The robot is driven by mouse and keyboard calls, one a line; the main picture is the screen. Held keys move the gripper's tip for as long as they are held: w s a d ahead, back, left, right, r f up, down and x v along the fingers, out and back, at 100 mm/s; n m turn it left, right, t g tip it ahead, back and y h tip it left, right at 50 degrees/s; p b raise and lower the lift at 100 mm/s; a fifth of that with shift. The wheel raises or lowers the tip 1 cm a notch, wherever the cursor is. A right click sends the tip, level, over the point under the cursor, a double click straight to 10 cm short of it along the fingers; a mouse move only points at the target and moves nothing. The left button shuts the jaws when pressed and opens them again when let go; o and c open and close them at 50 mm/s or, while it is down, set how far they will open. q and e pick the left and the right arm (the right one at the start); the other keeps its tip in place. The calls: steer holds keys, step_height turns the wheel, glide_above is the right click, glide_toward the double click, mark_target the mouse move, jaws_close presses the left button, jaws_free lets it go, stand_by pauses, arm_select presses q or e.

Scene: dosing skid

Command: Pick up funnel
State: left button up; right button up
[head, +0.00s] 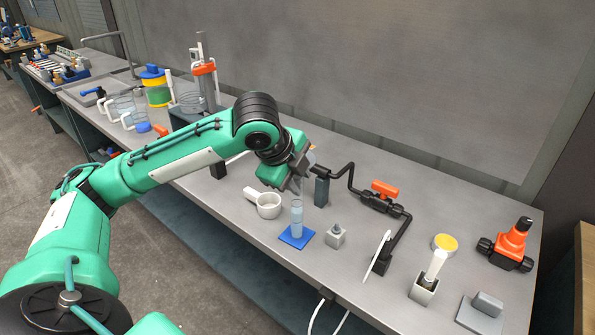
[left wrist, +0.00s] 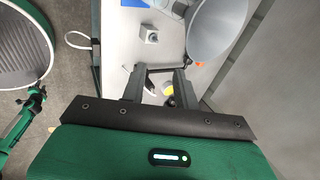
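The funnel (left wrist: 218,28) shows in the left wrist view as a large grey cone at the upper right, close to the camera. Its narrow part is close to my right-hand finger in the picture; I cannot tell whether they touch. My left gripper (left wrist: 162,69) is open, with a gap between its fingers and nothing seen held there. In the head view my left gripper (head: 298,183) is above the bench, near the clear cylinder and dark upright block. I cannot pick out the funnel there; the gripper and arm cover that area. My right gripper is not in view.
A clear cylinder (head: 297,218) stands on a blue mat (head: 293,240). A white handled cup (head: 268,204), a grey knobbed block (head: 335,237) and a dark upright block (head: 321,191) are close by. Black piping with an orange valve (head: 384,189) is to the right.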

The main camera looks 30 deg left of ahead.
arm_select(q)
glide_toward(295, 178)
steer(key=shift+y, duration=0.3)
steer(key=x, duration=0.7)
steer(key=shift+w+a, duration=0.1)
steer(key=shift+w, duration=0.05)
jaws_close()
stand_by(0.3)
